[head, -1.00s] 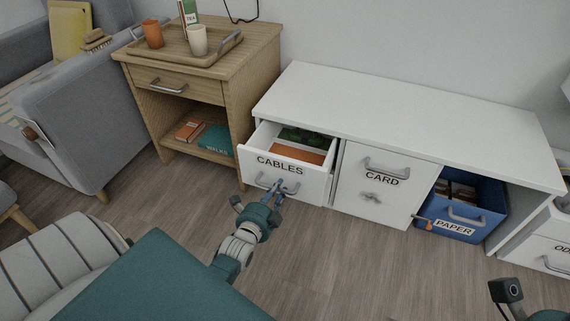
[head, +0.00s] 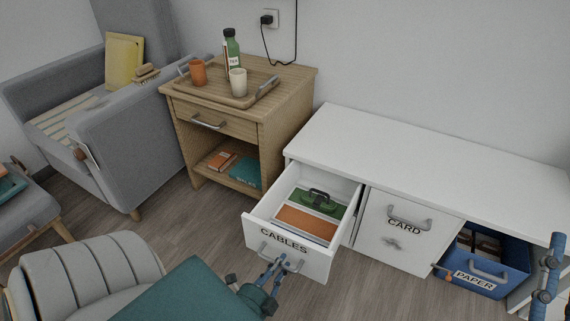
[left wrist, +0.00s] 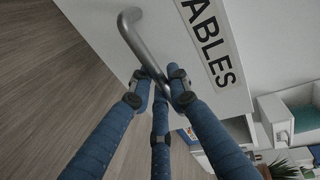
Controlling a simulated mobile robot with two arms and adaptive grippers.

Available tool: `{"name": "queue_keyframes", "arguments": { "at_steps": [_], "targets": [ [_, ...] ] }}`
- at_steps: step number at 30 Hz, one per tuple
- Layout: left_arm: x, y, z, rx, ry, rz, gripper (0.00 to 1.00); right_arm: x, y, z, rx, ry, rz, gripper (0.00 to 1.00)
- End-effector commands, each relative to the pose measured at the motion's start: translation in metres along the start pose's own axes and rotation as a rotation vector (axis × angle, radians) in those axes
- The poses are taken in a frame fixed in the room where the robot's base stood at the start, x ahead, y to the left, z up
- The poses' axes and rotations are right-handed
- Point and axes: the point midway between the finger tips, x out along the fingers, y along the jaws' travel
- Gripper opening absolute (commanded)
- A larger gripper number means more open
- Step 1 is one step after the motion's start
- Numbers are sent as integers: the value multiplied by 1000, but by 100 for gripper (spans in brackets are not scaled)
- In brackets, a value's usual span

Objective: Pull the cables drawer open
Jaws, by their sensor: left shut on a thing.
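The white cables drawer (head: 315,267) is pulled well out of the white shelf desk (head: 430,150), with its CABLES label on the front. Inside lie a green item with a black handle (head: 318,199) and a flat orange item (head: 305,222). My left gripper (head: 279,263) is shut on the drawer's grey bar handle. In the left wrist view the blue fingers (left wrist: 163,85) close around one end of the handle (left wrist: 132,35). Blue finger parts of my right gripper (head: 548,268) show at the right edge, clear of the drawer; its jaw state is unclear.
The shut CARD door (head: 390,240) is right of the drawer, then a blue PAPER bin (head: 500,262). A wooden nightstand (head: 285,95) with a tray, cups and bottle stands left behind the drawer. A grey sofa (head: 150,130) is further left. Floor (head: 370,295) is clear before the desk.

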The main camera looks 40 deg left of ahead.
Motion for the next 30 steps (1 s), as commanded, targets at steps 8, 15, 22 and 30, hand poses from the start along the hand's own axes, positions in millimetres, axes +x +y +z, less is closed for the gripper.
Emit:
{"name": "queue_keyframes", "arguments": {
  "at_steps": [8,15,22,30],
  "targets": [
    [-15,3,-1,-1,2,0,0,-2,3,27,-5,-122,6,40],
    [-16,4,-1,0,2,0,0,-2,4,30,-6,-135,6,40],
    [-16,4,-1,0,2,0,28,-2,4,30,-6,-134,7,40],
    [-16,3,0,0,1,0,36,-2,4,30,-6,-133,7,40]
  ]
}}
